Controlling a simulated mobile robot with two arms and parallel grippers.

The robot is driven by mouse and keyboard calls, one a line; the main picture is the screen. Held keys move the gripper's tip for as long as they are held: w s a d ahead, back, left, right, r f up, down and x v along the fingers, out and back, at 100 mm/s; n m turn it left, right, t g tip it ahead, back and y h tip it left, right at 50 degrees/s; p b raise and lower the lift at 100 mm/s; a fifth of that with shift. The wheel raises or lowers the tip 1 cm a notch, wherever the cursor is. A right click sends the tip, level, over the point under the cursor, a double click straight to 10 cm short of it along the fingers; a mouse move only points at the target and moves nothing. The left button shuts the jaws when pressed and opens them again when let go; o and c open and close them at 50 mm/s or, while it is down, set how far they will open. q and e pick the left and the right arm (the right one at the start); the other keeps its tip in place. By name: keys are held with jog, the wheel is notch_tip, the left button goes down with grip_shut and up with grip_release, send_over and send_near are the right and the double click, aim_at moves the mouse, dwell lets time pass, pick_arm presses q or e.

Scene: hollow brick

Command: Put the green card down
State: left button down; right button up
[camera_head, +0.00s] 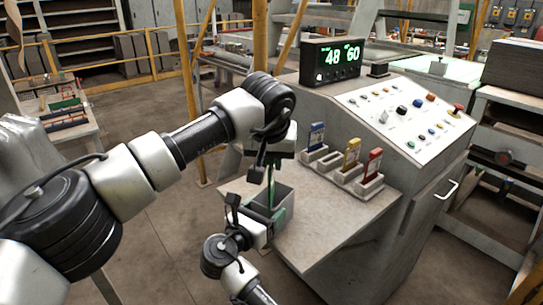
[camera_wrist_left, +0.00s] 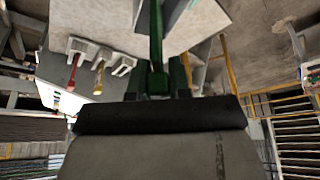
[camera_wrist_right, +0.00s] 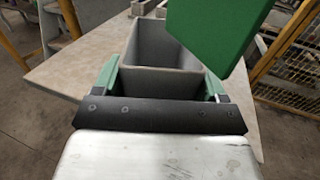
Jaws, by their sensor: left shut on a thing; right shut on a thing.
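My left gripper (camera_head: 270,160) is shut on the green card (camera_head: 270,182), which hangs upright and almost edge-on below it. The card shows as a thin strip in the left wrist view (camera_wrist_left: 156,35) and as a broad face in the right wrist view (camera_wrist_right: 218,30). My right gripper (camera_head: 268,220) is shut on a grey open box (camera_head: 291,197), with a green finger on each side.
On the console ledge (camera_head: 300,232), a blue card (camera_head: 317,134), a yellow card (camera_head: 352,152) and a red card (camera_head: 374,163) stand in grey holders. The holder (camera_head: 328,164) between blue and yellow is empty. A sloped button panel (camera_head: 405,112) rises behind. The front ledge is clear.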

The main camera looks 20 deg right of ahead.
pick_arm(q)
jog(key=shift+f, duration=0.2)
jog(key=c, duration=1.1)
grip_release()
jog(key=shift+o, duration=0.2)
jog(key=v, duration=1.3)
jog(key=shift+w+r, duration=0.2)
jog(key=shift+d, duration=0.1)
pick_arm(e)
jog(key=o, duration=1.2)
